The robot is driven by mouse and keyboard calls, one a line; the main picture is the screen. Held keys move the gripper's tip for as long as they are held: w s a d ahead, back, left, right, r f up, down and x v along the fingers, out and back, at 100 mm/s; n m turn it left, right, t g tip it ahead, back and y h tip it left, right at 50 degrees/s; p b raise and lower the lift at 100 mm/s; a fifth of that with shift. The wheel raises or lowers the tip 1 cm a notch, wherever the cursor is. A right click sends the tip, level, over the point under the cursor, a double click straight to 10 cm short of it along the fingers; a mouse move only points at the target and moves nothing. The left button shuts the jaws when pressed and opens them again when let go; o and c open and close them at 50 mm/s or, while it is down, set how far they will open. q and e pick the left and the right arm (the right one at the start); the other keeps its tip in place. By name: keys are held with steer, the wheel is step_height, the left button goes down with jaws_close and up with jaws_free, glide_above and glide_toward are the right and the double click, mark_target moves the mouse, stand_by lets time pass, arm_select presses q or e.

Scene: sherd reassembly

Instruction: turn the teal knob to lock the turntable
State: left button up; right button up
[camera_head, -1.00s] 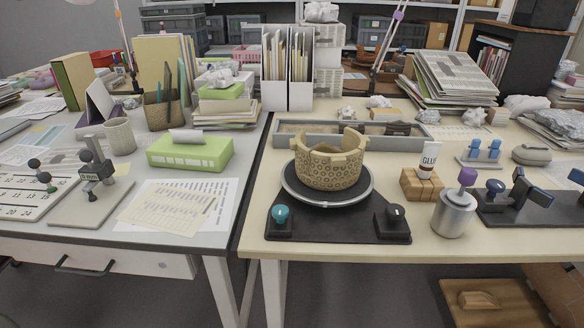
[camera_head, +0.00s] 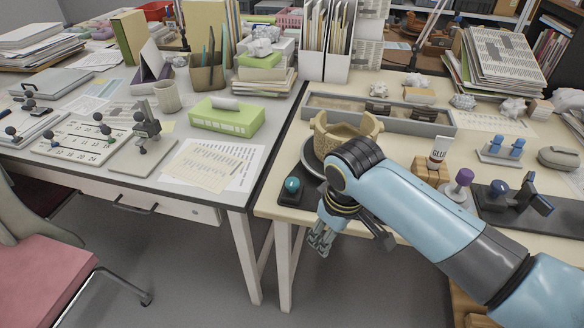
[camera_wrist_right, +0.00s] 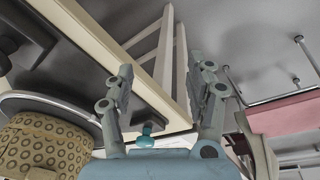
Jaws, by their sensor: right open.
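The teal knob (camera_head: 292,184) sits on the left front corner of the turntable's dark base. In the right wrist view the knob (camera_wrist_right: 147,139) shows low, near the base of the fingers. My right gripper (camera_head: 321,240) hangs just right of the knob and in front of the table edge, apart from it. In the wrist view its fingers (camera_wrist_right: 161,72) are spread and empty. The turntable (camera_head: 309,160) is mostly hidden by my right arm; its rim shows in the wrist view (camera_wrist_right: 70,103). A tan patterned pot (camera_head: 325,139) stands on it. My left gripper is out of view.
A grey tray (camera_head: 430,128) lies behind the turntable. The glue tube (camera_head: 439,152), a wooden block (camera_head: 428,171) and a purple-topped canister (camera_head: 461,185) stand to the right. A pink chair (camera_head: 45,268) is at the lower left. Floor space before the table is free.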

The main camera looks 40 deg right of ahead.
mark_target(292, 181)
steer(key=shift+g, duration=0.3)
steer(key=w+r, duration=0.1)
steer(key=w, duration=0.1)
steer(key=w+r, duration=0.4)
steer(key=w, duration=0.1)
steer(key=shift+d, duration=0.3)
steer(key=w+r+n+g+p, duration=0.1)
steer(key=w+r+p, duration=0.1)
steer(key=w+r, duration=0.6)
steer(key=shift+y, duration=0.4)
steer(key=f, duration=0.3)
steer(key=f+b, duration=0.1)
steer(key=f, duration=0.3)
steer(key=f+b, duration=0.1)
steer(key=f, duration=0.2)
steer(key=shift+w+d+f, duration=0.1)
steer(key=shift+d+f, duration=0.2)
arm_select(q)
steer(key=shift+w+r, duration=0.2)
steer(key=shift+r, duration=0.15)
arm_select(e)
jaws_close()
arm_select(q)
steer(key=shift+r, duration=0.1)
